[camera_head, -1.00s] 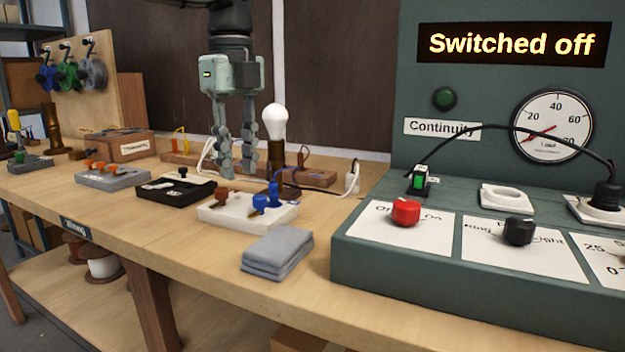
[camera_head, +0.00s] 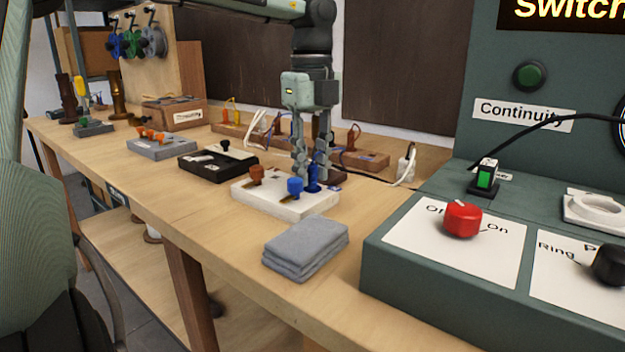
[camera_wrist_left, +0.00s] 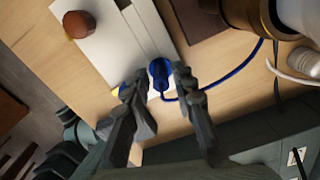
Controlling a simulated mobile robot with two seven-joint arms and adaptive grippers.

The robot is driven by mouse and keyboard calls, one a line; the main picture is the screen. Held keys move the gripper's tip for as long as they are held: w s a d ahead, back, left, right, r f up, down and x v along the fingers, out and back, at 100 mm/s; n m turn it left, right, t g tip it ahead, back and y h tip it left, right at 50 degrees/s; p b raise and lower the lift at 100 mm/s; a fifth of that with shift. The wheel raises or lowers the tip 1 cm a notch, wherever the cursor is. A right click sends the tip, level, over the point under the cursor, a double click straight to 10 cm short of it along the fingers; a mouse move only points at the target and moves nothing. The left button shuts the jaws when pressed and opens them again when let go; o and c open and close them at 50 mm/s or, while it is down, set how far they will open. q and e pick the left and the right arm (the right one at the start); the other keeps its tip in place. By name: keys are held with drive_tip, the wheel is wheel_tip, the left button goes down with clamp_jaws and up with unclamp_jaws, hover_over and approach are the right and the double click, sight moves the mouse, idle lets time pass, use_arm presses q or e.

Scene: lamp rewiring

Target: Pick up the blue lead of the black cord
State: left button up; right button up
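The blue lead (camera_head: 313,182) has a blue plug end standing at the right end of the white block (camera_head: 262,203). In the left wrist view the blue lead's plug (camera_wrist_left: 160,72) shows with its blue cable curving off to the right. My left gripper (camera_head: 311,172) is pointed down over that end of the block. In the left wrist view the left gripper (camera_wrist_left: 162,90) is open, one finger on each side of the plug, with gaps showing. My right gripper is not in view.
A folded grey cloth (camera_head: 306,247) lies in front of the block. The green test console (camera_head: 400,275) with a red knob (camera_head: 463,219) stands at right. A black block (camera_head: 205,164) is to the left. A white plug (camera_head: 404,170) stands behind.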

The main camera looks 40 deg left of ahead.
use_arm(q)
drive_tip(key=shift+f, duration=0.3)
clamp_jaws()
drive_tip(key=shift+r, duration=0.1)
